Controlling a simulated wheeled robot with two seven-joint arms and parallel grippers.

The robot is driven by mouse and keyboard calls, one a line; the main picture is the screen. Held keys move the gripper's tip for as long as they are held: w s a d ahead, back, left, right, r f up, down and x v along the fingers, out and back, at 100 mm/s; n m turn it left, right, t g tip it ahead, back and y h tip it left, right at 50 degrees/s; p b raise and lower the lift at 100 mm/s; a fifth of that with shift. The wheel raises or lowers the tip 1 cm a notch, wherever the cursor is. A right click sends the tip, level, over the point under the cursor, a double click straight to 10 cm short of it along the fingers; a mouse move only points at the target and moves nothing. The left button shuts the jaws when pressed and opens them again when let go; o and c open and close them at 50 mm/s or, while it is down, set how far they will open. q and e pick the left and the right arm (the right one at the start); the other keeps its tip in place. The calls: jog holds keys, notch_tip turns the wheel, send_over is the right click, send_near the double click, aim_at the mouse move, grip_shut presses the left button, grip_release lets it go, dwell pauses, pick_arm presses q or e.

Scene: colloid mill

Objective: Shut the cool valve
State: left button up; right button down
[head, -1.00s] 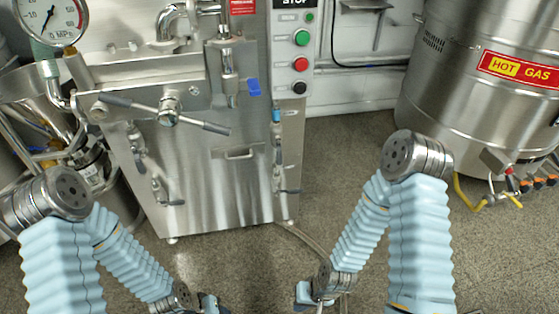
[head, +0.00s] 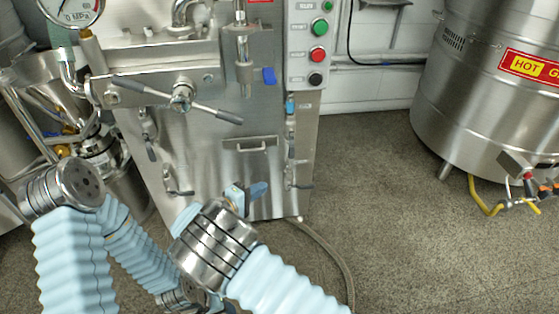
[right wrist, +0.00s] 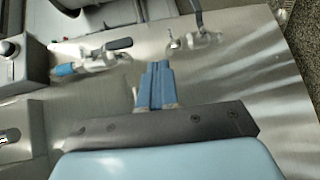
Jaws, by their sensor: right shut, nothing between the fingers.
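Several small lever valves sit on the steel machine front; I cannot read which one is marked cool. In the head view, a blue-marked valve (head: 290,107) is below the button panel, and a lower valve (head: 292,180) has its lever pointing right. In the right wrist view, the blue-marked valve (right wrist: 85,64) has its dark lever lying along the pipe; the lower valve (right wrist: 193,38) has its lever across. Two more valves (head: 148,140) (head: 176,188) are at the machine's left. My right gripper (head: 258,190) is shut and empty before the front, left of the lower valve. My left gripper (head: 228,309) is mostly cut off.
A button panel (head: 309,45) is above the right valves. A long-handled clamp (head: 182,97) and a door handle (head: 257,148) stick out from the machine. A hot gas tank (head: 470,100) stands at right. A hose (head: 335,260) lies on the floor.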

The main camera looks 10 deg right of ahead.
jog(key=a+r+t, duration=0.2)
jog(key=a+r, duration=0.2)
jog(key=shift+w+r+h, duration=0.2)
jog(key=shift+r+h, duration=0.1)
jog(key=shift+r, duration=0.1)
jog(key=p, duration=0.1)
send_near(292, 152)
jog(key=shift+w+d+f, duration=0.75)
jog(key=shift+w+d, duration=0.7)
jog(key=shift+w, duration=1.4)
jog(key=shift+f, duration=0.1)
